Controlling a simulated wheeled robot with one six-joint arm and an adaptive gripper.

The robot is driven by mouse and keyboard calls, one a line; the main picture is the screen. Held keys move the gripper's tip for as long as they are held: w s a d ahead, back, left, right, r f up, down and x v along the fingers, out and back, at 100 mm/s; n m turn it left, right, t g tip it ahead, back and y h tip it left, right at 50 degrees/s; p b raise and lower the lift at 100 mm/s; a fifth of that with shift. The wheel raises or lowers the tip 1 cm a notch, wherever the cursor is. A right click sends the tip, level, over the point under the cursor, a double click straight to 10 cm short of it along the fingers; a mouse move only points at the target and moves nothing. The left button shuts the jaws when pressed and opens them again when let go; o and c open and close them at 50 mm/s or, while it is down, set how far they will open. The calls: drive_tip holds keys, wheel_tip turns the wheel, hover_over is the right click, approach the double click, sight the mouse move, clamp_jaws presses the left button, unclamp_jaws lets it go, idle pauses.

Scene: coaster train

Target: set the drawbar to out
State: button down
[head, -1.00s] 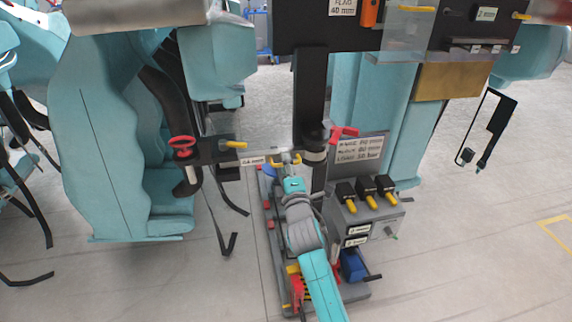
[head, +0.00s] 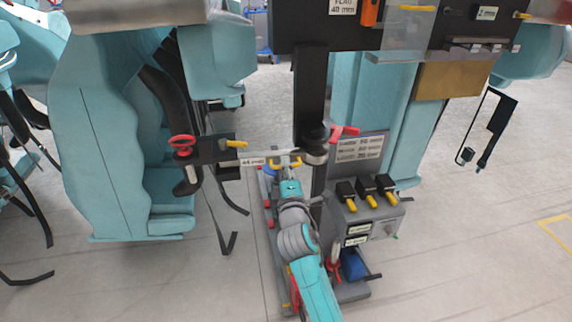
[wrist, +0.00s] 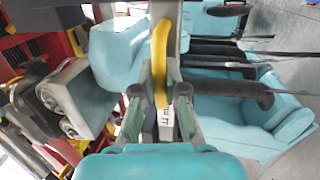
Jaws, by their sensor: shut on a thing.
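The drawbar (head: 292,153) is a pale horizontal bar between a dark block with a red handwheel (head: 183,142) and the black upright post (head: 309,95). It carries a small white label (head: 253,162), too small to read surely. A yellow handle (head: 284,165) sits on the bar near the post. My gripper (head: 287,176) reaches it from the near side and is shut on it. In the wrist view the yellow handle (wrist: 160,50) runs between the two fingers of my gripper (wrist: 160,95). The fingertips' exact contact is partly hidden.
A grey console (head: 362,212) with black-and-yellow levers stands right of my arm. A turquoise seat (head: 165,200) is at left. A dark panel (head: 290,35) with a clear cover hangs above. A blue motor-like part (head: 353,265) sits low. Open floor lies right.

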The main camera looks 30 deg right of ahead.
drive_tip(key=s+a+m+g+h, duration=0.5)
drive_tip(key=a+m+g+h, duration=0.2)
drive_tip(key=a+h, duration=0.1)
drive_tip(key=shift+s+a+g+h, duration=0.3)
drive_tip(key=shift+s+g+h, duration=0.1)
drive_tip(key=shift+h, duration=0.2)
idle(0.4)
drive_tip(key=c, duration=1.2)
unclamp_jaws()
drive_tip(key=shift+a, duration=0.1)
drive_tip(key=v, duration=1.1)
drive_tip(key=shift+s+a, duration=0.2)
drive_tip(key=shift+a, duration=0.15)
